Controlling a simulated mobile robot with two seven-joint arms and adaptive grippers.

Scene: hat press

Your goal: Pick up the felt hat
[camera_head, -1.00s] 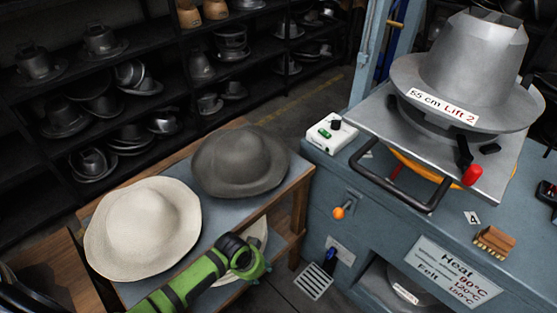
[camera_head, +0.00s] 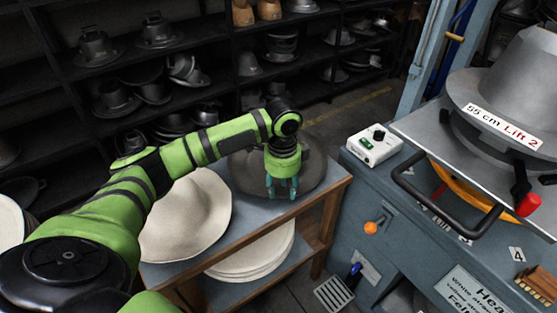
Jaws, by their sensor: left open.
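The dark grey felt hat (camera_head: 313,171) lies on the right part of the small table's top (camera_head: 262,211). My left gripper (camera_head: 281,193) points down with its fingers apart, in front of or over the hat's near part. Its wrist and forearm hide much of the hat's crown. I cannot tell whether the fingers touch the felt. A cream hat (camera_head: 190,215) lies to the left on the same table, partly behind my arm. My right gripper is not in view.
The hat press (camera_head: 480,110) with its metal form and black handle (camera_head: 440,205) stands at the right on a blue bench. A white control box (camera_head: 374,145) sits at its corner. Cream hats (camera_head: 255,258) are stacked on the lower shelf. Dark racks fill the back.

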